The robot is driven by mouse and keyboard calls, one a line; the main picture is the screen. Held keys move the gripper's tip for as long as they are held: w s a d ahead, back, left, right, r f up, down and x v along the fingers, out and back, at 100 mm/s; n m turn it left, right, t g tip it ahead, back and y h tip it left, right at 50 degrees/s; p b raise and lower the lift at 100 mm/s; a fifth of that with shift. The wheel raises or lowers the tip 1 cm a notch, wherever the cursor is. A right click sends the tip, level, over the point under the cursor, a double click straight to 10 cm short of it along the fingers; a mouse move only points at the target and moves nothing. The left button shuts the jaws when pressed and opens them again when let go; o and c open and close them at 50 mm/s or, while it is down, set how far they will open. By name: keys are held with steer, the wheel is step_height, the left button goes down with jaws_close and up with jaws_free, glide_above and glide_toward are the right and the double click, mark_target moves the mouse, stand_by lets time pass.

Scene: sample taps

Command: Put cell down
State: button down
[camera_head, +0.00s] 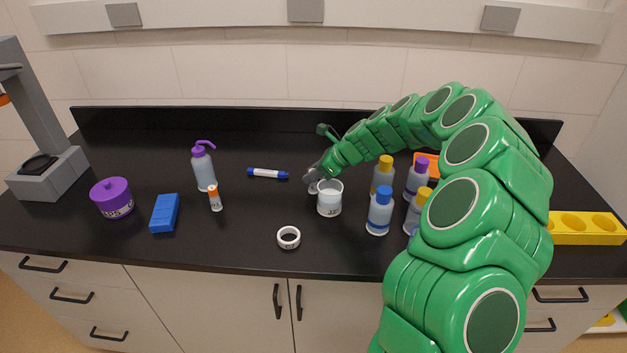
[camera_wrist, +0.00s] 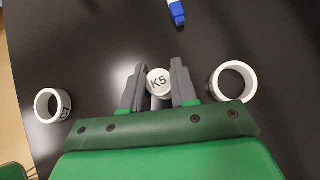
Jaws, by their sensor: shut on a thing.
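The cell (camera_wrist: 158,82), a small round white piece marked K5, sits between the two grey fingers of my gripper (camera_wrist: 158,84) in the wrist view. The fingers are shut on it from both sides. The cell cannot be made out clearly there. Whether it touches the bench top (camera_head: 240,222) cannot be told.
Two white-rimmed round things flank my gripper in the wrist view, left (camera_wrist: 52,105) and right (camera_wrist: 233,82). A marker (camera_head: 268,173) lies left of my gripper. A white ring (camera_head: 289,238) lies near the front. Several bottles (camera_head: 379,212) stand to the right, by my arm.

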steer(key=r, duration=0.9)
steer(key=shift+a+r, duration=0.25)
steer(key=shift+r, duration=0.1)
steer(key=s+a+r, duration=0.2)
steer(key=s+a, duration=0.1)
steer(key=a, duration=0.7)
steer(key=s+a+r, duration=0.2)
steer(key=a, duration=0.7)
steer(key=shift+w+a+f, duration=1.25)
steer(key=shift+w+f, duration=0.55)
steer(key=shift+w, duration=0.2)
steer(key=shift+w+a+f, duration=1.25)
steer(key=shift+w+f, duration=0.6)
steer(key=shift+w, duration=0.1)
steer(key=shift+w+a+f, duration=1.25)
steer(key=shift+w+f, duration=0.55)
steer(key=shift+w, duration=0.2)
steer(key=shift+d+f, duration=0.1)
steer(key=shift+f, duration=1.2)
steer(key=shift+f, duration=0.1)
steer(key=c, duration=0.9)
jaws_free()
